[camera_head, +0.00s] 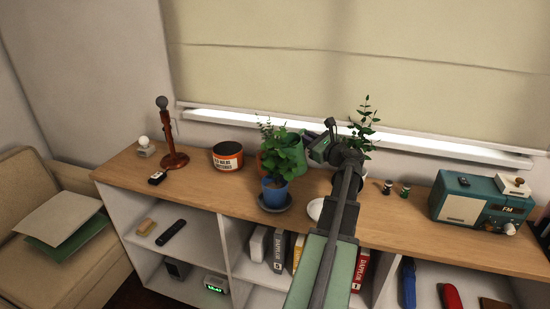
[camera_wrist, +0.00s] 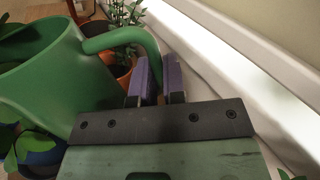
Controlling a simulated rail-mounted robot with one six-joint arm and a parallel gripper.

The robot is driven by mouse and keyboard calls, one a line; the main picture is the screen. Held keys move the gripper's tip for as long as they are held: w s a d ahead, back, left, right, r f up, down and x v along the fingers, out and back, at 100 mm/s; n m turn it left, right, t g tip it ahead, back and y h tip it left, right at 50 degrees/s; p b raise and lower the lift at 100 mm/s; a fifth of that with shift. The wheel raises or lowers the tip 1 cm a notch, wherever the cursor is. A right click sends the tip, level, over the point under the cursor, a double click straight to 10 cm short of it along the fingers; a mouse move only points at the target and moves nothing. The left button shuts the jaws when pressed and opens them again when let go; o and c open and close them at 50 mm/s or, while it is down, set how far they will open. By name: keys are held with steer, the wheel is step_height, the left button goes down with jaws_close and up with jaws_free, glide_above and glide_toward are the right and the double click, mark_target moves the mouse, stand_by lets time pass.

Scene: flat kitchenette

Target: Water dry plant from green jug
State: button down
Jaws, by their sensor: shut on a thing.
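The green jug (camera_wrist: 50,80) fills the left of the wrist view, its curved handle (camera_wrist: 125,38) running between my purple finger pads. My gripper (camera_wrist: 158,78) is shut on that handle. In the head view, my gripper (camera_head: 322,148) is at the jug's right side, and the jug (camera_head: 297,150) is mostly hidden behind leaves. A leafy plant in a blue pot (camera_head: 275,193) stands on a dark saucer in front of it. A plant in a terracotta pot (camera_wrist: 124,72) stands beyond the jug. I cannot tell which plant is dry.
A white dish (camera_head: 315,210) lies partly behind my arm. Two small jars (camera_head: 388,187) and a teal radio (camera_head: 470,200) are right. The window ledge runs close behind.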

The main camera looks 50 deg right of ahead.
mark_target(298, 135)
steer(key=a+r+n+p, duration=0.1)
steer(key=r+n+p, duration=0.1)
steer(key=r, duration=0.1)
steer(key=a+r+n+p, duration=0.1)
steer(key=a+r+p, duration=0.1)
steer(key=r, duration=0.1)
steer(key=a+r+n+p, duration=0.1)
steer(key=r+n+p, duration=0.1)
steer(key=r, duration=0.1)
steer(key=shift+w+a+n+t+p, duration=0.1)
steer(key=shift+a+n+t+p, duration=0.2)
steer(key=shift+t+p, duration=0.1)
steer(key=n, duration=0.1)
steer(key=a+n+y, duration=0.1)
steer(key=shift+a+r+n, duration=0.1)
steer(key=shift+r+n, duration=0.25)
steer(key=shift+n, duration=0.05)
steer(key=shift+a+r+n+t+p, duration=0.2)
steer(key=shift+r+n+t+p, duration=0.15)
steer(key=shift+n, duration=0.15)
steer(key=shift+a+r, duration=0.15)
steer(key=shift+r, duration=0.05)
steer(key=shift+r+n+p, duration=0.35)
steer(key=shift+n+p, duration=0.1)
steer(key=shift+n, duration=0.15)
steer(key=shift+y, duration=0.4)
steer(key=shift+s+n, duration=0.2)
steer(key=shift+n, duration=0.2)
